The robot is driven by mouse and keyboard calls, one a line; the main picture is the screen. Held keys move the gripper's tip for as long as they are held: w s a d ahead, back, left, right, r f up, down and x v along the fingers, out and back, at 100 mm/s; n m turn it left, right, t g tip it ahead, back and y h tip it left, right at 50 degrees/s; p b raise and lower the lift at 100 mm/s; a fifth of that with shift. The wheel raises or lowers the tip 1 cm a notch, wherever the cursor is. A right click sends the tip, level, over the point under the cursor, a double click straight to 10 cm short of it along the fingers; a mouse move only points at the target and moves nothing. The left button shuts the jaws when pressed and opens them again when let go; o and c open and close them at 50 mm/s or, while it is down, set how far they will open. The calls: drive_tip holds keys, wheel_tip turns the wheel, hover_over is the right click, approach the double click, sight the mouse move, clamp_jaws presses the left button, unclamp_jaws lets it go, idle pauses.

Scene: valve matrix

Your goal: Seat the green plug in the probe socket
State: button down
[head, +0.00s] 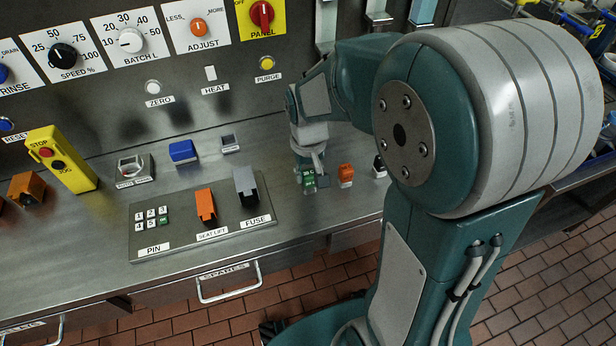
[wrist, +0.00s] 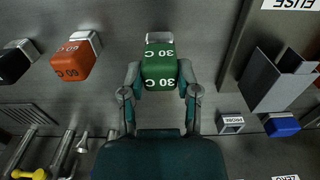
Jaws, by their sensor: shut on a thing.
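The green plug (head: 309,180), marked 30 C, is at the right part of the bench in the head view. My gripper (head: 315,165) reaches down over it. In the wrist view the green plug (wrist: 160,66) sits between the two fingers of my gripper (wrist: 160,88), which are shut on its sides. A pale metal part shows at the plug's far end; I cannot tell whether the plug touches the bench. The probe socket (wrist: 232,123) is a small grey frame labelled PROBE, apart from the plug. It also shows in the head view (head: 230,143) and looks empty.
An orange plug (head: 346,174) and a black plug (head: 380,166) stand right of the green one. A blue block (head: 182,152) is left of the probe socket. A tall grey fuse piece (head: 246,185) and an orange seat-lift switch (head: 205,205) rise from the front panel (head: 170,240).

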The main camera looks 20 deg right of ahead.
drive_tip(key=s+d+r, duration=0.2)
drive_tip(key=s+r, duration=0.9)
drive_tip(key=s, duration=0.3)
